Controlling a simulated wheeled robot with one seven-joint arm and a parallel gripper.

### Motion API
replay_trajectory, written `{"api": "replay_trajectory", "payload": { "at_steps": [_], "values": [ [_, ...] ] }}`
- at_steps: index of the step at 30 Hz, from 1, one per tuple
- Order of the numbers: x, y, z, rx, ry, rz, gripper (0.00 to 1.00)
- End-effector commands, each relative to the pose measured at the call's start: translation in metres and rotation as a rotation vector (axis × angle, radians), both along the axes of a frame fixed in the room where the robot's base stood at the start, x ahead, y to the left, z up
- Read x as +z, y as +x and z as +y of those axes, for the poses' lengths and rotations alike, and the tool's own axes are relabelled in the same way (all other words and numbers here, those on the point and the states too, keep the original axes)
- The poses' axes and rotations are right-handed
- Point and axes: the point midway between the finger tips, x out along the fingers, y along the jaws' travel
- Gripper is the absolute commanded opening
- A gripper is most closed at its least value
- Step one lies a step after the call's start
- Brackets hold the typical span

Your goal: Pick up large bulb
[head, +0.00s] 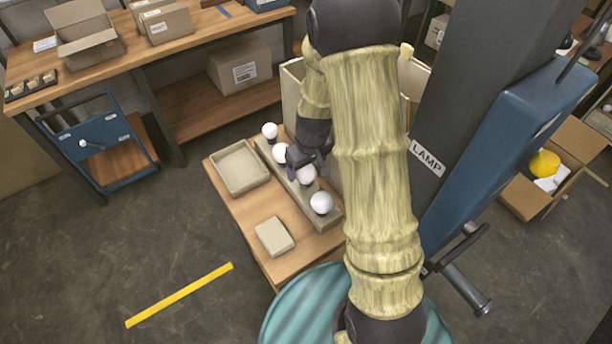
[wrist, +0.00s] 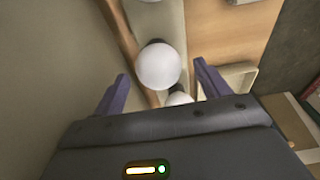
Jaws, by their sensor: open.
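Several round white bulbs stand in a row in a grey holder (head: 329,222) on a small wooden table. My gripper (head: 307,166) is open over the row, close to the second-nearest bulb (head: 306,176). In the wrist view a bulb (wrist: 158,66) shows between the two dark fingers, with no visible grip on it. Another bulb (wrist: 179,99) is partly hidden by the gripper body.
An empty grey tray (head: 240,166) and a small beige block (head: 274,237) are on the table left of the holder. A tall beige bin (head: 291,85) stands beside the row, partly behind my arm. A workbench (head: 100,65) with boxes is farther back.

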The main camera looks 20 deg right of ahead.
Motion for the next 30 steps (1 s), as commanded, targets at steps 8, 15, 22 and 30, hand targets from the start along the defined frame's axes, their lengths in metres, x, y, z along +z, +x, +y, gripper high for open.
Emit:
{"api": "replay_trajectory", "payload": {
  "at_steps": [8, 15, 22, 30],
  "values": [
    [-0.022, 0.001, 0.000, -0.001, 0.001, 0.004, 0.75],
    [-0.048, 0.005, 0.001, 0.000, 0.001, 0.003, 0.75],
    [-0.051, 0.006, 0.001, 0.000, 0.001, 0.001, 0.75],
    [-0.051, 0.006, 0.001, 0.000, 0.001, 0.001, 0.75]
  ]
}}
